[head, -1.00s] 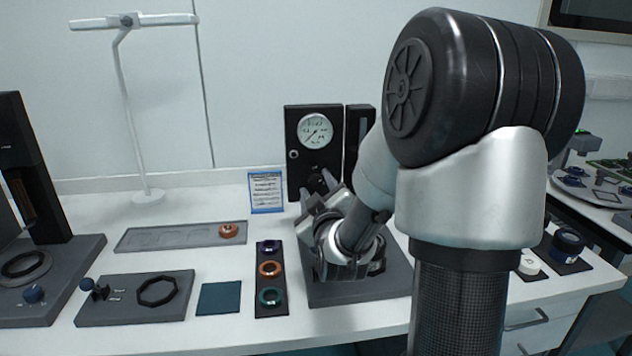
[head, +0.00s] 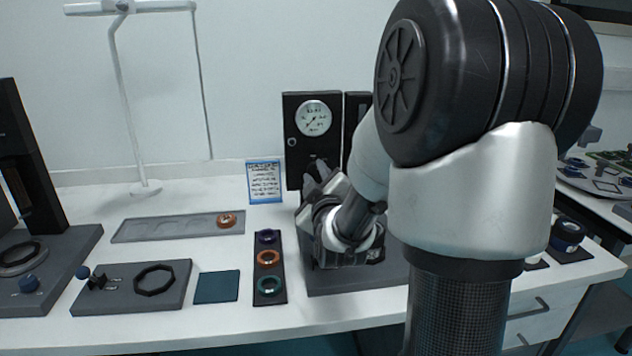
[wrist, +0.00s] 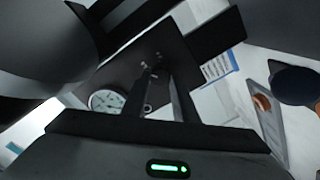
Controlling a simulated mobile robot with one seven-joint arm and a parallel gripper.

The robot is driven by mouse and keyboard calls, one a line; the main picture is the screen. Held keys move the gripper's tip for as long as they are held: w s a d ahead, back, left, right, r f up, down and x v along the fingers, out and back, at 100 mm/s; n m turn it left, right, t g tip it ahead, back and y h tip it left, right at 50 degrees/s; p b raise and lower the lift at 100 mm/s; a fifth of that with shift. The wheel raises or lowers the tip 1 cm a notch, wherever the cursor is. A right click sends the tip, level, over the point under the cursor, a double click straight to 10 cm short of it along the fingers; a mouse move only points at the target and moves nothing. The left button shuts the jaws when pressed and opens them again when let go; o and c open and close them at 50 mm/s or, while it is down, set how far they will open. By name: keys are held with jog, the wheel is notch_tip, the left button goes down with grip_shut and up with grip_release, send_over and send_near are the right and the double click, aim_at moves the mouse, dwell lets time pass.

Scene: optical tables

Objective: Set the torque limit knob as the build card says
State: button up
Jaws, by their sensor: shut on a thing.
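The torque limit knob (wrist: 152,67) is a small dark part on the black panel (head: 294,160), below the round white gauge (head: 313,118). My gripper (wrist: 154,74) has its fingertips at the panel, shut on the knob. In the head view my gripper (head: 319,170) and wrist cover most of the knob, and its setting cannot be read. The build card (head: 265,182) is a white sheet with a blue edge, standing left of the panel. It also shows in the wrist view (wrist: 216,68). Its text is too small to read.
Left of my wrist lies a dark strip (head: 257,299) with purple, orange and green rings. A grey tray (head: 150,228) holds an orange ring. A teal mat (head: 217,287) and a plate with a black octagonal ring (head: 154,279) are at the front. A lamp (head: 125,95) stands behind.

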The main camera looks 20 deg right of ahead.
jog(key=shift+f+n+b, duration=0.2)
jog(key=shift+n+b, duration=0.6)
jog(key=shift+b, duration=0.05)
jog(key=n+b, duration=0.1)
jog(key=n, duration=0.1)
jog(key=shift+r+n, duration=0.15)
jog(key=shift+n, duration=0.25)
jog(key=n, duration=0.6)
jog(key=o, duration=1.1)
jog(key=shift+w, duration=0.1)
jog(key=shift+c, duration=0.2)
